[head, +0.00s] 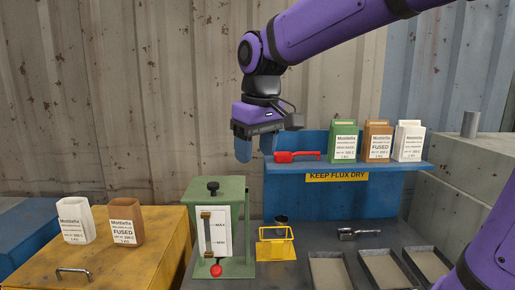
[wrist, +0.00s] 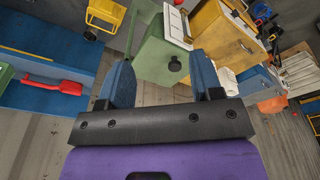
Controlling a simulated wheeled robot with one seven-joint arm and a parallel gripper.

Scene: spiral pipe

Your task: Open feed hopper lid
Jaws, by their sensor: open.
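The green feed hopper (head: 237,238) stands on the bench with a MAX/MIN gauge on its front. Its green lid (head: 225,190) lies flat on top and looks closed, with a black knob (head: 212,186) standing up from it. In the wrist view the hopper (wrist: 152,58) is seen from above, and its knob (wrist: 175,64) shows between and beyond the fingers. My gripper (head: 255,150) is open and empty, pointing down. It hangs above and to the right of the hopper in the head view, apart from the lid.
A blue shelf (head: 320,182) on the right holds a red scoop (head: 296,156) and flux cartons (head: 376,141). A yellow holder (head: 276,246) stands just right of the hopper. A yellow cabinet (head: 125,258) with two containers is on the left. Trays (head: 385,268) sit front right.

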